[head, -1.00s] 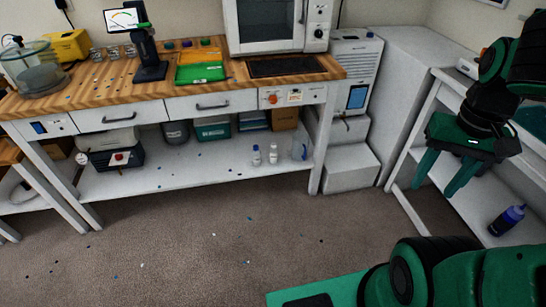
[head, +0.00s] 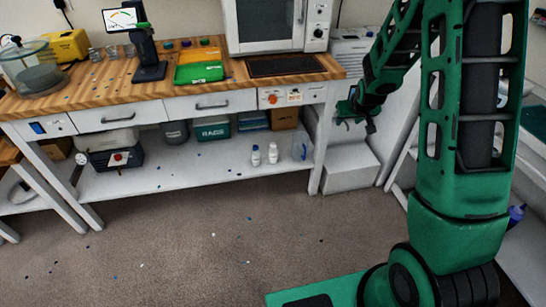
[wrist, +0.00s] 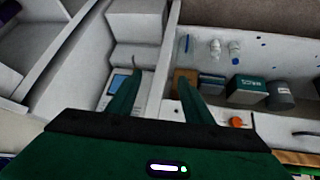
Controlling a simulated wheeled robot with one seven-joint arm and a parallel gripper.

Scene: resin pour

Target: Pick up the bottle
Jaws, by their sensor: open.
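Two small white bottles stand on the lower shelf of the workbench, a left one (head: 256,156) and a right one (head: 273,154). In the wrist view both bottles (wrist: 215,48) (wrist: 234,50) show upside down, beyond my fingers and to their right. A dark blue bottle (head: 516,216) is on the right-hand shelf, largely hidden behind my arm in the head view. In the head view my gripper (head: 356,122) is near the bench's right end, apart from the bottles.
A clear container (head: 301,149) stands right of the white bottles. A teal box (head: 213,129) and a brown box (head: 284,118) sit behind on the shelf. The bench's right leg (head: 319,160) and a white stepped block (head: 352,168) are close by. The floor in front is clear apart from small specks.

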